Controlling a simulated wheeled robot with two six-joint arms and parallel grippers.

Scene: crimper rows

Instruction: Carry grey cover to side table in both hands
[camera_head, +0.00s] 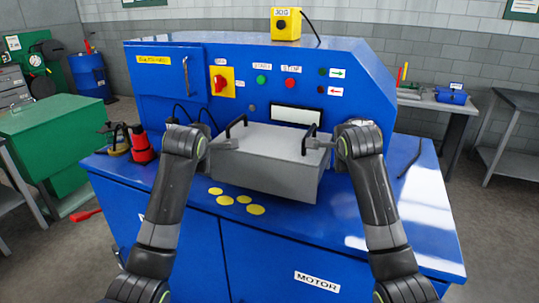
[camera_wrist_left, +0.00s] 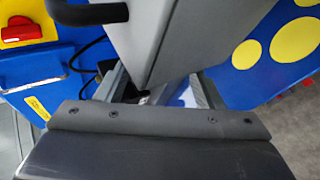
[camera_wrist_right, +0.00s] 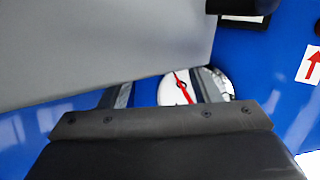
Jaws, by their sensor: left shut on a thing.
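The grey cover (camera_head: 263,162) is a box with two black handles on top, over the middle of the blue machine. It sits slightly askew; I cannot tell whether its underside touches the machine. My left gripper (camera_head: 227,144) is at its left end, shut on it, and the cover's grey wall (camera_wrist_left: 165,35) fills the upper middle of the left wrist view. My right gripper (camera_head: 316,143) is at its right end. In the right wrist view the cover (camera_wrist_right: 90,45) hides the fingertips, so its grip is unclear. A grey metal table (camera_head: 515,100) stands at the far right.
A bench with a blue toolbox (camera_head: 451,96) stands behind right. A green cabinet (camera_head: 50,125) stands left.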

